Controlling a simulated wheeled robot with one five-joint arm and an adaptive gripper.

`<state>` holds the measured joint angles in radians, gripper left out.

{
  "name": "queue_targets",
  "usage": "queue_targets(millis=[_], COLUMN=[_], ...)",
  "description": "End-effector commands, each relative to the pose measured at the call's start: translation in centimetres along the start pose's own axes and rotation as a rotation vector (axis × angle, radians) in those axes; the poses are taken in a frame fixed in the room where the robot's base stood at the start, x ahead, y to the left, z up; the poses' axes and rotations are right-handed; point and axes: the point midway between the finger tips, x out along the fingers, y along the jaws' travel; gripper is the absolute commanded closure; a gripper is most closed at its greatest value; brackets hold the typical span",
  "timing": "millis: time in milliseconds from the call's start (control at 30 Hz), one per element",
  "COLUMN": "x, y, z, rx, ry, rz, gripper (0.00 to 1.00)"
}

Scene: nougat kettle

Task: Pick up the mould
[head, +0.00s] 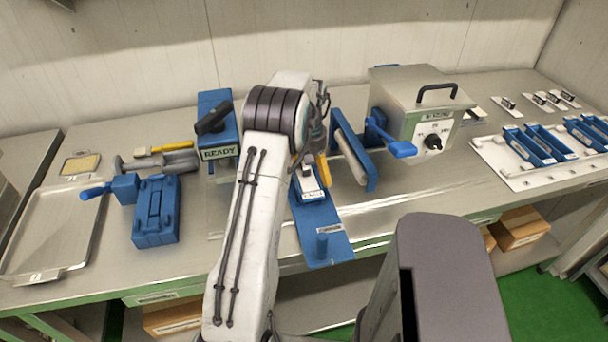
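Several blue, open, trough-shaped trays (526,146) lie on a white board on the right of the bench. They look like moulds, but I cannot tell which one the task means. My gripper (311,163) is near the middle of the bench, over a blue stand (323,234) with a small white block (310,186) on it. My arm hides much of the gripper. I cannot tell whether its fingers are open or whether they touch the block or the yellow piece (322,169) beside them.
A steel box with a dial (416,98) stands between my gripper and the white board (507,172). A blue frame with a roller (352,156) is right of the gripper. A READY unit (219,130), blue clamp block (156,212) and metal tray (50,240) are left. The front right bench is clear.

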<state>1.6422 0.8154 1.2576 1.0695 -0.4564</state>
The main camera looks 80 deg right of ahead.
Motion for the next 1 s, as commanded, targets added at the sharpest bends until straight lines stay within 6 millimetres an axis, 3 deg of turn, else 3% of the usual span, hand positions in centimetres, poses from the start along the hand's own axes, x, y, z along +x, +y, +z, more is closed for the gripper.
queue_targets(millis=[333,900,1000], x=[0.48,0.44,0.30], y=[0.00,-0.01,0.02], z=[0.00,-0.01,-0.07], rx=[0.000,0.000,0.000], ry=[0.001,0.001,0.003], rz=[0.000,0.000,0.002], gripper=[0.00,0.51,0.55])
